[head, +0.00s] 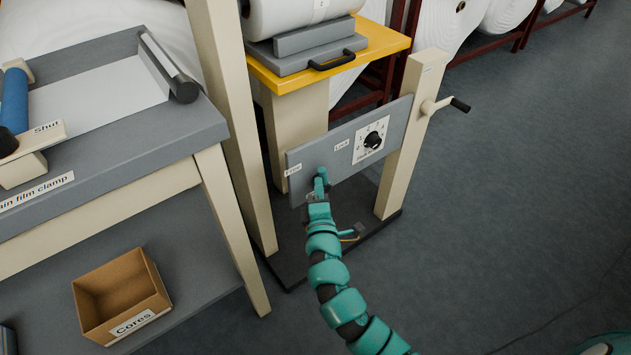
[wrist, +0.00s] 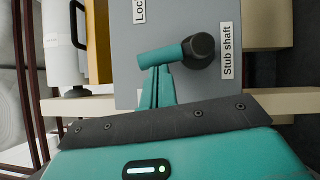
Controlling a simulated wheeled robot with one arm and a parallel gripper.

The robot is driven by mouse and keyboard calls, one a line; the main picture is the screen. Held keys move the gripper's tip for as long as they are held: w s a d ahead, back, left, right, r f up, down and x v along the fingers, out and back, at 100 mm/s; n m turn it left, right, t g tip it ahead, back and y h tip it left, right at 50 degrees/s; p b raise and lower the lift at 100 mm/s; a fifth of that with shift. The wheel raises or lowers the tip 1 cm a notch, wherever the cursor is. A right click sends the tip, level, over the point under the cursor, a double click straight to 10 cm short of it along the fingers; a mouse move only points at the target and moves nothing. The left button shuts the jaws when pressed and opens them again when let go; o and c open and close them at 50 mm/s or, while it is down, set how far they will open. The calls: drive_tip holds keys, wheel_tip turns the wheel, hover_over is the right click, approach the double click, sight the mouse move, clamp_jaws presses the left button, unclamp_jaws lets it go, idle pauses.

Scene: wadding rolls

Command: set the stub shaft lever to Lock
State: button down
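The stub shaft lever (wrist: 160,57) has a teal handle on a dark round hub, mounted on a grey panel (head: 311,154). The wrist view is turned sideways; there the handle points left from the hub, which is roughly up on the panel. In the head view the lever (head: 321,180) stands near upright, between the "Free" label (head: 293,170) and the "Lock" label (head: 341,145). The "Stub shaft" label (wrist: 227,50) is beside the hub. My gripper (wrist: 159,70) has its fingers together, tips at the handle's side, apparently touching it. Nothing shows between the fingers.
A dial (head: 373,141) sits on the panel's right, and a crank handle (head: 446,105) sticks out from the right post. A yellow shelf (head: 383,42) with a white roll is above. A bench (head: 110,184) and a "Cores" box (head: 120,292) stand left. Open floor lies right.

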drive_tip(key=w+d+m+g+p, duration=0.1)
drive_tip(key=m+p, duration=0.1)
drive_tip(key=p, duration=0.3)
drive_tip(key=w+d+r+m+g+p, duration=0.1)
drive_tip(key=d+m+g+p, duration=0.1)
drive_tip(key=p, duration=0.3)
drive_tip(key=w+d+m+g+p, duration=0.1)
drive_tip(key=m+g+p, duration=0.1)
drive_tip(key=p, duration=0.4)
drive_tip(key=shift+d+r+y, duration=0.15)
drive_tip(key=shift+r+y, duration=0.15)
drive_tip(key=shift+y, duration=0.1)
drive_tip(key=shift+w, duration=0.1)
drive_tip(key=a+r+v, duration=0.1)
drive_tip(key=v, duration=1.1)
drive_tip(key=shift+a+r+p, duration=0.3)
drive_tip(key=shift+a+r, duration=0.1)
drive_tip(key=shift+r, duration=0.1)
